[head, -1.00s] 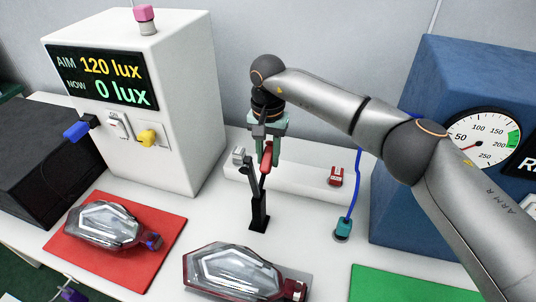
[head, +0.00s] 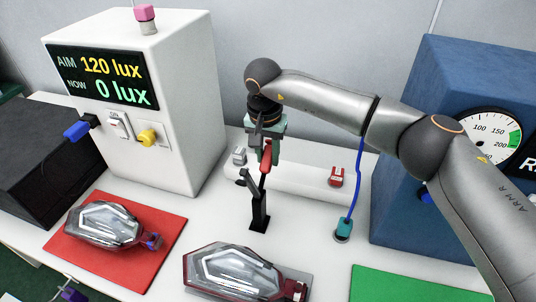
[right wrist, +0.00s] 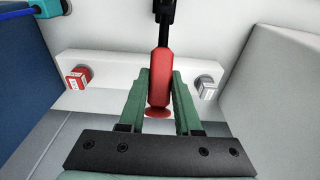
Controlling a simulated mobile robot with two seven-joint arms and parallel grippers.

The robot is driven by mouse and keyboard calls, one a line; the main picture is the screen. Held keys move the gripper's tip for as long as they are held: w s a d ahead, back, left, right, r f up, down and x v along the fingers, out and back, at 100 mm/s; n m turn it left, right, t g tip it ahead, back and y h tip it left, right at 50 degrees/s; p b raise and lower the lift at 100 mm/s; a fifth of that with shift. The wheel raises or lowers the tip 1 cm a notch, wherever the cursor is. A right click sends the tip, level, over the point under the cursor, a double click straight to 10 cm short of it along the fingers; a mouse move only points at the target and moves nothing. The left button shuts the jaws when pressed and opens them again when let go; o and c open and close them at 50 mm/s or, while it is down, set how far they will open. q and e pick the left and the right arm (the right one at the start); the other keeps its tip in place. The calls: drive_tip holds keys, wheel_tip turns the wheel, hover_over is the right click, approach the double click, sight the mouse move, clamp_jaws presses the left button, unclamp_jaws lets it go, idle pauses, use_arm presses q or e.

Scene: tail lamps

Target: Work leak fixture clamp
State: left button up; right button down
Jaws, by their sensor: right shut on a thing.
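The clamp (head: 259,212) stands upright on the table behind the front lamp, with a black post and a red handle (head: 266,160). A thin black bar of it slants up to the left. My right gripper (head: 264,147) reaches down from above and is shut on the red handle. In the right wrist view the handle (right wrist: 160,75) lies between the green fingers (right wrist: 160,92). A clear and dark red tail lamp (head: 240,274) lies on a grey base in front of the clamp. My left gripper is out of view.
A second tail lamp (head: 108,225) lies on a red mat (head: 150,262). A white tester (head: 175,120) reads 0 lux, aim 120 lux. A blue gauge cabinet (head: 410,200) stands right. A green mat (head: 410,285) is bare.

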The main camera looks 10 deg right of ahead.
sight(266, 162)
drive_tip(key=shift+r, duration=0.1)
drive_tip(key=c, duration=0.6)
unclamp_jaws()
wheel_tip(266, 162, up, 12)
drive_tip(key=s, duration=0.1)
drive_tip(key=shift+s+a+r+b, duration=0.15)
drive_tip(key=shift+s+a+b, duration=0.05)
drive_tip(key=shift+a+b, duration=0.15)
drive_tip(key=shift+s, duration=0.1)
